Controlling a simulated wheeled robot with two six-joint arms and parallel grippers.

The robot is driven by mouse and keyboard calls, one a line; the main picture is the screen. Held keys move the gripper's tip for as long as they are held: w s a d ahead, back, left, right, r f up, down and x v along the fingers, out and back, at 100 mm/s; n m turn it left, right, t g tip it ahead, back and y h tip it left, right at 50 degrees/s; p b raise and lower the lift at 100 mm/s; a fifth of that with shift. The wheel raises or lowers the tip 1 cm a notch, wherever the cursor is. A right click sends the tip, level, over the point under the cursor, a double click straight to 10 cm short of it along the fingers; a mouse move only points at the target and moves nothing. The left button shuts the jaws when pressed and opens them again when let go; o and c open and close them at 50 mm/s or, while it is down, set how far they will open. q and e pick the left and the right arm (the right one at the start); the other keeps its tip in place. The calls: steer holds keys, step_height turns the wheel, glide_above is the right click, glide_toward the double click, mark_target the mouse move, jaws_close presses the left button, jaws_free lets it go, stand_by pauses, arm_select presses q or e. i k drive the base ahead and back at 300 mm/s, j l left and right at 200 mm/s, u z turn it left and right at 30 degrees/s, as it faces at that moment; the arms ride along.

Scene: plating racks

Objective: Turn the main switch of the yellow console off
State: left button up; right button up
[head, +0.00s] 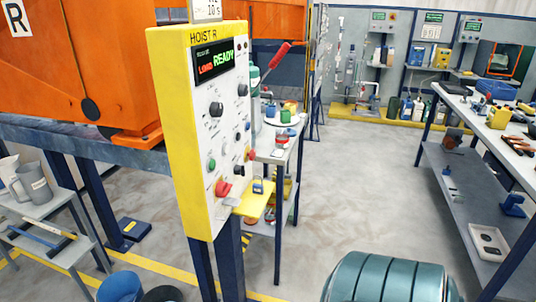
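The yellow console (176,120) marked HOIST R stands upright left of the middle, its pale front panel angled to the right. Its dark display (220,58) shows red letters and a green READY. A lever with a red handle (280,54) sticks up and out at the console's right side. A red control (223,188) sits low on the panel, with a green button (211,163) above it and several dark knobs around. No label readable here says which control is the main switch. Neither of my grippers shows.
A yellow ledge (254,203) with a small padlock-like item juts out at the console's lower right. A narrow bench with containers stands behind it. A grey workbench (500,160) stands at right. The middle floor (360,190) is clear. A teal ribbed shape shows at the bottom edge.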

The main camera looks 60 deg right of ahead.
mark_target(223, 189)
steer(key=z, duration=1.5)
